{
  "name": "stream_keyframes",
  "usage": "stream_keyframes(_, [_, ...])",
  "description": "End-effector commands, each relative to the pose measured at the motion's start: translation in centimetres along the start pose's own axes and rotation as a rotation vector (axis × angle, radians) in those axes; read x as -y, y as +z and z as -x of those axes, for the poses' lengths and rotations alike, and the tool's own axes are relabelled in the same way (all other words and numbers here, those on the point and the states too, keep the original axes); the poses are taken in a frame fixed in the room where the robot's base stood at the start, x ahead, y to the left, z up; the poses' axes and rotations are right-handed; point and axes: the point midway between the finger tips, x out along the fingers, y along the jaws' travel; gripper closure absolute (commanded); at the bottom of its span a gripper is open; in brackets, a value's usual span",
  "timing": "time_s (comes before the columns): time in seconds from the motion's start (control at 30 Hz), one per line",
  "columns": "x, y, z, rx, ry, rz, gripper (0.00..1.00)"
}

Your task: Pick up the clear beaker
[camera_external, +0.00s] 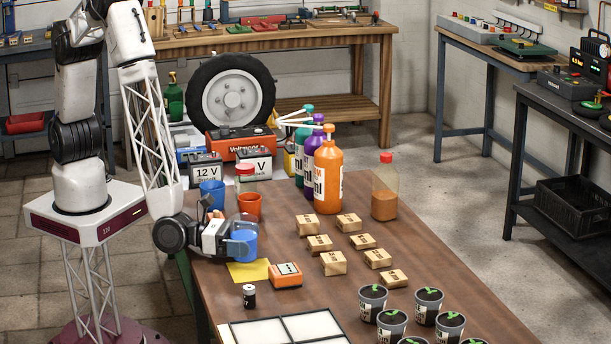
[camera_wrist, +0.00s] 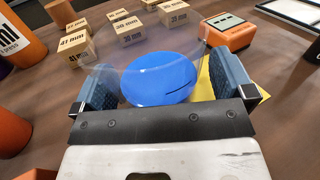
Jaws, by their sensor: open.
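The clear beaker (camera_wrist: 158,76) holds blue liquid and stands between the two blue finger pads of my gripper (camera_wrist: 163,84) in the wrist view. The jaws are open, one finger on each side of the beaker. Whether either pad touches the glass cannot be told. In the external view, my gripper (camera_external: 234,240) is low over the near left of the table, and the beaker's blue liquid (camera_external: 246,243) shows at its fingers. Part of the beaker is hidden by the gripper there.
A yellow sheet (camera_external: 249,271) and an orange meter (camera_external: 286,275) lie close by. A blue container (camera_external: 212,194) and an orange one (camera_external: 249,206) stand behind. Small labelled boxes (camera_external: 333,262), tall bottles (camera_external: 328,178) and potted seedlings (camera_external: 372,302) occupy the table further right.

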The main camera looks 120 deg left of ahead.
Motion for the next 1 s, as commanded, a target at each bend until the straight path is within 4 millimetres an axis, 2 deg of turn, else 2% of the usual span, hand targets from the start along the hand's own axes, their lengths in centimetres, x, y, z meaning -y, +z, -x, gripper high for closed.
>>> stream_keyframes(0.17, [0.0,0.0,0.01,0.0,0.0,0.0,0.0])
stream_keyframes(0.5, [0.0,0.01,0.02,0.0,0.0,0.0,0.52])
stream_keyframes(0.57, [0.01,0.04,0.0,0.001,0.0,0.0,0.6])
stream_keyframes(1.0, [0.02,0.18,0.0,0.001,0.0,0.001,0.6])
